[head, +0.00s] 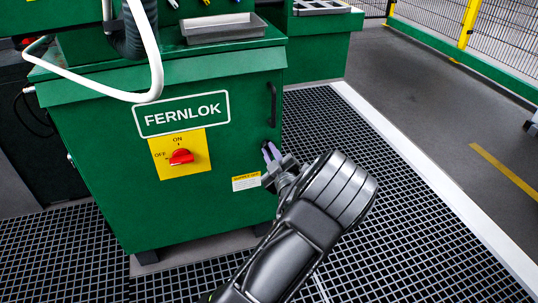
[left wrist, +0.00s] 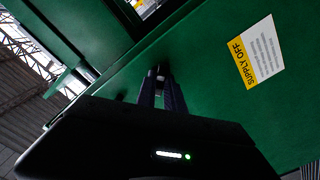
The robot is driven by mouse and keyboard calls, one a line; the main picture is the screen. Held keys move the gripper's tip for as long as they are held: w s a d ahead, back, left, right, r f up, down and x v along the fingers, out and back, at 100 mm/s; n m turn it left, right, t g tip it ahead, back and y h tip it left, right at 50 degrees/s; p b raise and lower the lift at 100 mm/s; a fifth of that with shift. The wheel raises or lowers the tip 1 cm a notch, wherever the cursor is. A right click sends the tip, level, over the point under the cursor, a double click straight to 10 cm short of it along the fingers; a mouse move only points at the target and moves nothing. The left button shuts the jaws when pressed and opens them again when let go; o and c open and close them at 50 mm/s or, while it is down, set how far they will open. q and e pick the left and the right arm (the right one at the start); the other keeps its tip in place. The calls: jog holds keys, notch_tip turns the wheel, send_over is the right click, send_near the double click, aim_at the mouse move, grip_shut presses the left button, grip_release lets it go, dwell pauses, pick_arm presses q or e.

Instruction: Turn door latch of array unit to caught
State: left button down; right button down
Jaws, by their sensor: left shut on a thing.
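The array unit is a green cabinet (head: 215,215) marked FERNLOK, and its front door looks closed in the head view. The door latch (left wrist: 157,70) is a small part at the door's right edge, mostly hidden by my fingers. My left gripper (head: 270,150) reaches up to it from the lower right, its purple fingertips at the door face below the black handle (head: 272,103). In the left wrist view the fingers (left wrist: 161,88) are shut on the latch. The latch's exact angle cannot be told. My right gripper is not in view.
A yellow plate with a red rotary switch (head: 181,157) sits left on the door. A "SUPPLY OFF" label (head: 246,182) is close beside my gripper. A white hose (head: 157,60) hangs over the cabinet's top, by a grey tray (head: 222,29). Grating floor (head: 335,130) lies clear to the right.

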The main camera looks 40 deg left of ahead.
pick_arm(q)
jog(key=shift+f+n+b, duration=0.1)
jog(key=shift+n+b, duration=0.25)
jog(key=shift+n, duration=0.15)
jog(key=shift+f+n+b, duration=0.1)
jog(key=shift+n+b, duration=0.5)
jog(key=n+b, duration=0.3)
jog(key=shift+n+b, duration=0.3)
